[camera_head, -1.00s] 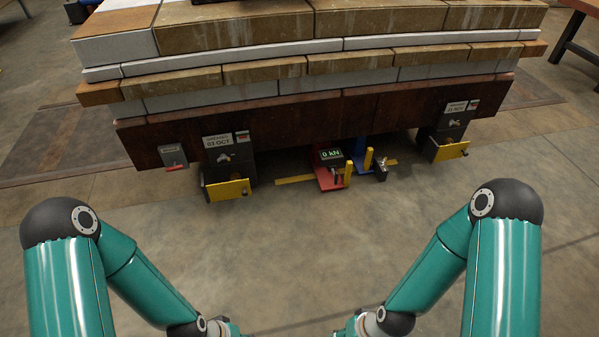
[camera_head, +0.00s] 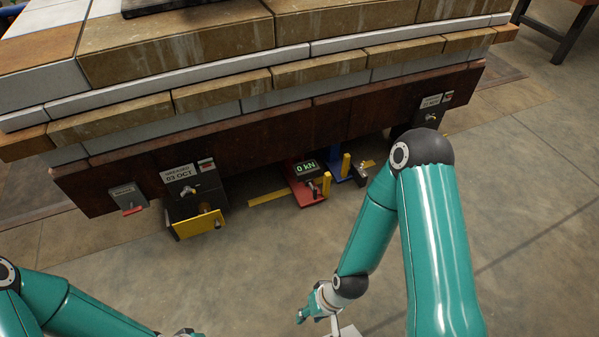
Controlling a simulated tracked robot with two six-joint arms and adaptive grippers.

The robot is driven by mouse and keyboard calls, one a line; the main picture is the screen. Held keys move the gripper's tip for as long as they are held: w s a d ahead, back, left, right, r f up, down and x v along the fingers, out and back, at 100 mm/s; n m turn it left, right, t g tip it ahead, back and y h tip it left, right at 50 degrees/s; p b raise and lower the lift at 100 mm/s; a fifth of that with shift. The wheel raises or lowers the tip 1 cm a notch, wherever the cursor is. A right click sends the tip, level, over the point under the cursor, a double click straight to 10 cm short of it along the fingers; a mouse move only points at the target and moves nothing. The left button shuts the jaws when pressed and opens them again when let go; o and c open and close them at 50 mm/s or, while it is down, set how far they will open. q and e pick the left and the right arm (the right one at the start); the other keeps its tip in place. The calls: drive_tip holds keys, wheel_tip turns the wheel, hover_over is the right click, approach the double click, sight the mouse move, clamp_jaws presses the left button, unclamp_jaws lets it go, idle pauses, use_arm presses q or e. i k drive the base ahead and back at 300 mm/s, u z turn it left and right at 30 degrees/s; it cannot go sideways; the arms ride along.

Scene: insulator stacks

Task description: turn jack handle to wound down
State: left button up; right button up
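A red jack (camera_head: 304,192) with a display reading 0 kN (camera_head: 307,167) stands on the floor under the front edge of the stack. A yellow upright post (camera_head: 326,184) and a small dark handle-like part (camera_head: 311,186) are at its front. A blue jack (camera_head: 338,172) with a yellow post (camera_head: 346,164) is just right of it. My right gripper (camera_head: 336,324) shows only in part at the bottom edge, below and apart from the jacks; its fingers are unclear. Only a sliver of my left wrist shows at the bottom; its gripper is out of frame.
The brick stack on a rusty beam (camera_head: 330,122) overhangs the jacks. A dark support block with a yellow plate (camera_head: 197,223) stands left of the jacks. My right arm partly hides the right support. The floor in front (camera_head: 240,270) is clear.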

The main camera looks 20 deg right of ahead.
sight(313, 189)
drive_tip(key=i, duration=0.9)
drive_tip(key=z, duration=0.05)
